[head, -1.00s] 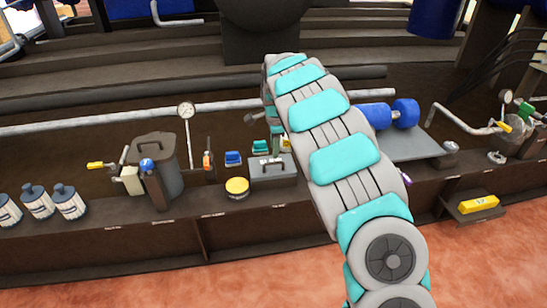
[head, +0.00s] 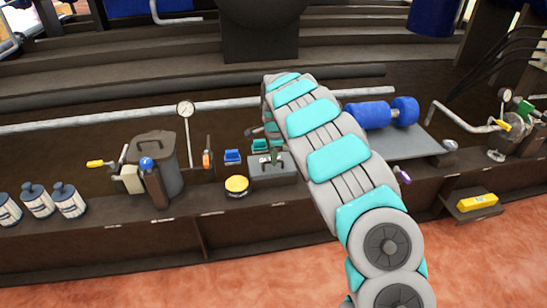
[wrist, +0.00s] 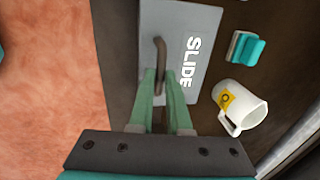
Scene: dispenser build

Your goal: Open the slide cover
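The grey slide cover (wrist: 200,25), marked SLIDE, lies below my gripper in the wrist view. It has a dark bar handle (wrist: 159,55) standing up near its middle. My gripper (wrist: 162,73) has two green fingers, one on each side of the near part of the handle, with a gap between the tips. I cannot tell whether either finger touches the handle. In the head view the cover is the top of a grey box (head: 273,177) on the dark ledge, partly hidden by my arm and the green fingers (head: 274,156).
A grey bin (head: 158,152) stands further left.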

